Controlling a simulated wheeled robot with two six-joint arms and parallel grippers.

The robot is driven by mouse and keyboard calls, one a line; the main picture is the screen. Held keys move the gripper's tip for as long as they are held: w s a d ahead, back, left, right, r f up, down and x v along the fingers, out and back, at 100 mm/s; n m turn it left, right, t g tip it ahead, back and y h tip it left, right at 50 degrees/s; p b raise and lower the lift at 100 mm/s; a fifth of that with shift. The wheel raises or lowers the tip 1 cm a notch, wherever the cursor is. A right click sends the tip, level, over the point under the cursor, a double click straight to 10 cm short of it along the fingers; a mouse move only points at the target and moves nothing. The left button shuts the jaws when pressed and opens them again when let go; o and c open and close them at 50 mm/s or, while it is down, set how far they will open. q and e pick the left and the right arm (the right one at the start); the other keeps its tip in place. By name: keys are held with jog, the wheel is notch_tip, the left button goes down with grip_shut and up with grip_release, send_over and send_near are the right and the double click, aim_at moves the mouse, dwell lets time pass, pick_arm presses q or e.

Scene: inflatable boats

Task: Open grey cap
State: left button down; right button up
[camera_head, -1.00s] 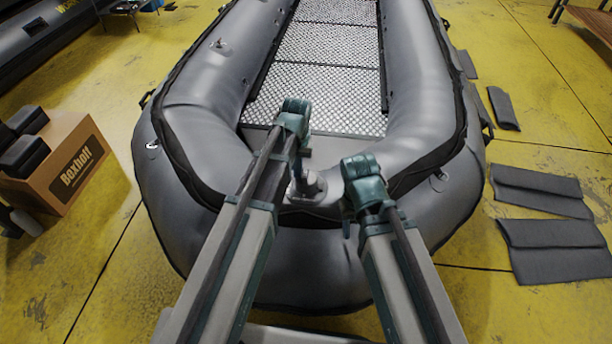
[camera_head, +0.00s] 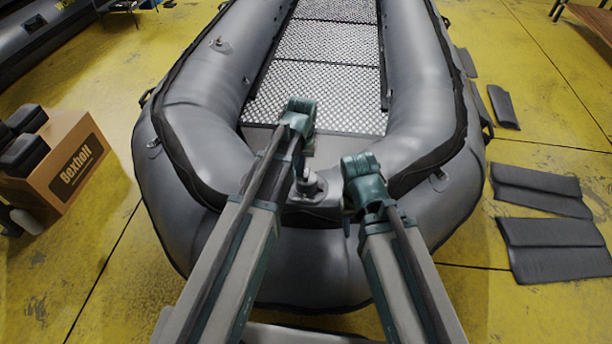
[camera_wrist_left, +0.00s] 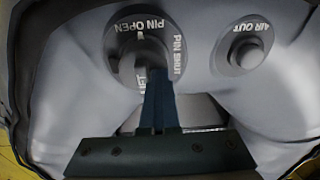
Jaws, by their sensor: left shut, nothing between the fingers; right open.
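A grey round valve (camera_wrist_left: 137,40) sits on the boat's bow, with "PIN OPEN" and "PIN SHUT" lettered around it. A smaller grey round cap (camera_wrist_left: 243,55) lettered "AIR OUT" is to its right in the left wrist view. My left gripper (camera_wrist_left: 156,92) is shut and empty, its fingers over the lower part of the lettered valve. They hide some of the valve and lettering; I cannot tell if they touch it. In the head view, a grey round fitting (camera_head: 310,186) shows beside my left wrist. My right gripper (camera_head: 346,222) is open, largely hidden by its own arm.
The grey inflatable boat (camera_head: 205,140) fills the middle, with a mesh floor (camera_head: 320,85). A cardboard box (camera_head: 65,165) with black items stands on the yellow floor at left. Flat dark pads (camera_head: 555,250) lie at right. Floor between boat and pads is clear.

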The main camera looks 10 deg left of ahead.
aim_at(308, 171)
pick_arm(q)
jog(key=shift+d+r+h+p, duration=0.15)
jog(key=shift+d+p, duration=0.1)
jog(key=shift+d, duration=0.5)
jog(key=shift+d+r+h+p, duration=0.1)
jog(key=shift+d+h+p, duration=0.1)
jog(key=shift+d, duration=0.5)
jog(key=shift+w, duration=0.1)
jog(key=shift+d+r, duration=0.15)
jog(key=shift+w+d+r+p, duration=0.15)
jog(key=shift+d+r+p, duration=0.2)
jog(key=shift+d+p, duration=0.1)
jog(key=shift+w+a+r+p, duration=0.25)
jog(key=shift+a+r+p, duration=0.65)
jog(key=shift+r+p, duration=0.15)
jog(key=a+r+p, duration=0.2)
jog(key=a, duration=0.1)
jog(key=a+p, duration=0.1)
jog(key=shift+a+r, duration=0.25)
jog(key=shift+r, duration=0.15)
